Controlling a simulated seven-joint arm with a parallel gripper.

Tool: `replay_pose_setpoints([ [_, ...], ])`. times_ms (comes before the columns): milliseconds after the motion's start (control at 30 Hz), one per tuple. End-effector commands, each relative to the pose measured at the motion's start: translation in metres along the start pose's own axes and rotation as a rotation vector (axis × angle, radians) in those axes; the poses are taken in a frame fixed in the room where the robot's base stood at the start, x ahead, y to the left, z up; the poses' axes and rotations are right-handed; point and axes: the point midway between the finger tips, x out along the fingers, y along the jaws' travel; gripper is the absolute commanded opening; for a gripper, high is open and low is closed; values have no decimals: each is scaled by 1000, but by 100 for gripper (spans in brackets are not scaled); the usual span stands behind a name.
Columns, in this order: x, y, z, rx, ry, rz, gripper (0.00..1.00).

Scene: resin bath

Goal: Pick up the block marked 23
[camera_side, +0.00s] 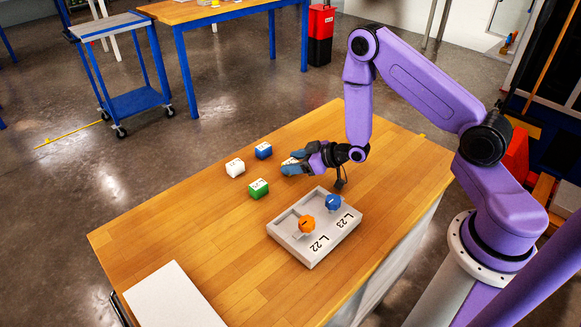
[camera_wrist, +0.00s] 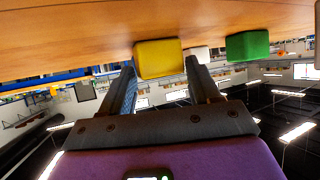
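My gripper (camera_side: 287,167) is low over the wooden table, lying nearly level. In the wrist view my gripper (camera_wrist: 160,67) is open, with the yellow block (camera_wrist: 158,58) in line with the gap at its fingertips. I cannot tell whether the fingers touch it. In the side view the yellow block (camera_side: 289,160) is mostly hidden by my gripper. A white block (camera_side: 235,168), a blue block (camera_side: 263,150) and a green block (camera_side: 258,188) stand to its left. The blocks carry small dark marks on top, too small to read, so I cannot tell which is 23.
A grey tray (camera_side: 284,240) sits in front of my gripper, labelled 22 and 23. It holds an orange piece (camera_side: 306,224) and a blue piece (camera_side: 333,202). A white panel (camera_side: 172,298) lies at the table's front left. The table (camera_side: 190,225) between is clear.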

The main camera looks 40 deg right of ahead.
Motion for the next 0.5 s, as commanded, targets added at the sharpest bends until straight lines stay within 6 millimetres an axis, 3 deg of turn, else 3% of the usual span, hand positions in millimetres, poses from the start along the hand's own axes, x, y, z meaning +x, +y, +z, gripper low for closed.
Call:
replay_pose_setpoints([
  [33,0,0,0,0,0,0,45],
  [100,0,0,0,0,0,0,26],
  [500,-2,0,-3,0,1,0,26],
])
